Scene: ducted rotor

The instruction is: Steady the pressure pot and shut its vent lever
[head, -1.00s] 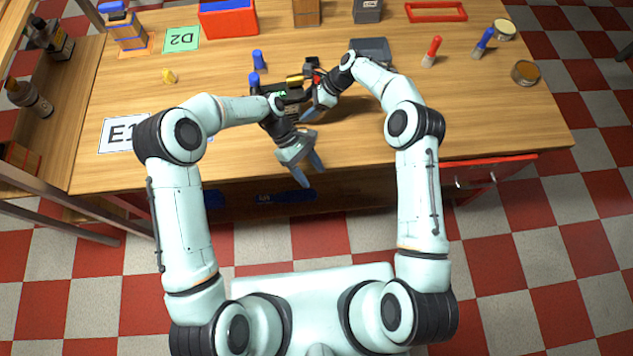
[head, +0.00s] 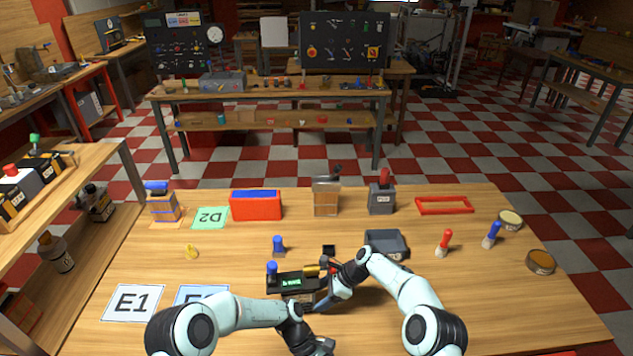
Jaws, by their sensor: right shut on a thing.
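A black boxy unit with a green lit display (head: 291,283), which I take for the pressure pot, stands upright on the table. It has a blue knob (head: 272,268) at its left, a yellow cylinder on top and a small red part at its right. I cannot tell which part is the vent lever. My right gripper (head: 324,301) is at the unit's right front side and shut on it; the exact grip spot is partly hidden. My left gripper (head: 322,346) is in front of the unit, apart from it, low in the picture; its fingers do not show clearly.
A grey tray (head: 386,253) is behind my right wrist. A blue peg (head: 279,249) stands behind the unit. Red (head: 445,243) and blue (head: 491,236) pegs stand at the right. A red bin (head: 256,208) and several boxes line the back. The table's right front is clear.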

